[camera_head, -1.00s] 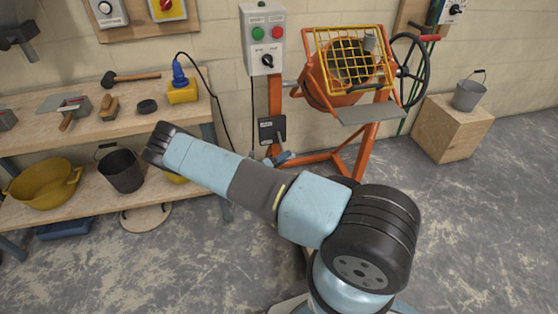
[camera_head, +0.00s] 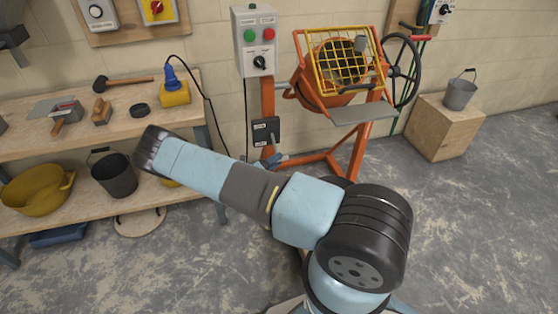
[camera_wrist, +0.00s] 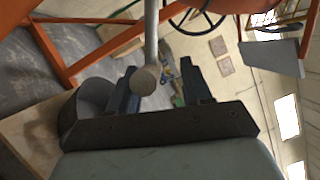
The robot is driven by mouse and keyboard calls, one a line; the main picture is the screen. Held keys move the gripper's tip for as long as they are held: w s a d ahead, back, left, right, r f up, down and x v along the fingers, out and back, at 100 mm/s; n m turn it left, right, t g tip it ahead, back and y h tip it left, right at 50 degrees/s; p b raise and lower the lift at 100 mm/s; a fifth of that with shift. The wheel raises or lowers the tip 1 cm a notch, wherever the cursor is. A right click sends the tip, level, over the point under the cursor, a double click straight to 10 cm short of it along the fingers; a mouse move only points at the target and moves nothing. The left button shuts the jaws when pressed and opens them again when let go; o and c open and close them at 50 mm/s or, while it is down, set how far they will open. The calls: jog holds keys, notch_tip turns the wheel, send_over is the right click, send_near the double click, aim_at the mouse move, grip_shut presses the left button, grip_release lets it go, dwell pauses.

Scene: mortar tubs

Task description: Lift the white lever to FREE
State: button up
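The lever is a pale grey-white rod with a round knob (camera_wrist: 145,80), seen nearly end-on in the wrist view. In the head view its small black plate (camera_head: 265,131) is on the orange stand below the grey switch box; the lettering is too small to read. My gripper (camera_wrist: 160,88) is open, its two dark fingers apart. The knob shows between them, closer to the left finger; I cannot tell if they touch. In the head view my gripper (camera_head: 270,161) is just below the plate, mostly hidden behind my arm.
The orange mixer (camera_head: 332,95) with a yellow grid and a black handwheel (camera_head: 403,70) stands right of the lever. A shelf bench (camera_head: 90,120) with tools and tubs is at left. A bucket (camera_head: 461,92) stands on a wooden block (camera_head: 445,128). The floor at right is clear.

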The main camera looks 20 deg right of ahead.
jog(key=v, duration=1.2)
jog(key=shift+a, duration=0.15)
jog(key=s+d+r+m+g+y, duration=0.2)
jog(key=r+m+g+y, duration=0.15)
jog(key=r+m, duration=0.6)
jog(key=s+d+r+m+g+y, duration=0.1)
jog(key=s+r+m+g+y, duration=0.25)
jog(key=r, duration=1.15)
jog(key=s+d+r+m+g+y, duration=0.15)
jog(key=r+m+y, duration=0.25)
jog(key=r+m, duration=0.6)
jog(key=s+d+r+m+t+y, duration=0.1)
jog(key=s+r+m+t+y, duration=0.6)
jog(key=s+r, duration=1.6)
jog(key=s+m+t, duration=0.1)
jog(key=s+m, duration=0.1)
jog(key=m, duration=0.3)
jog(key=shift+d+r+m+y, duration=0.2)
jog(key=shift+r+m+y, duration=0.1)
jog(key=shift+r, duration=0.1)
jog(key=shift+s+a+t, duration=0.1)
jog(key=shift+s+t, duration=0.15)
jog(key=shift+s, duration=0.35)
jog(key=shift+s, duration=0.1)
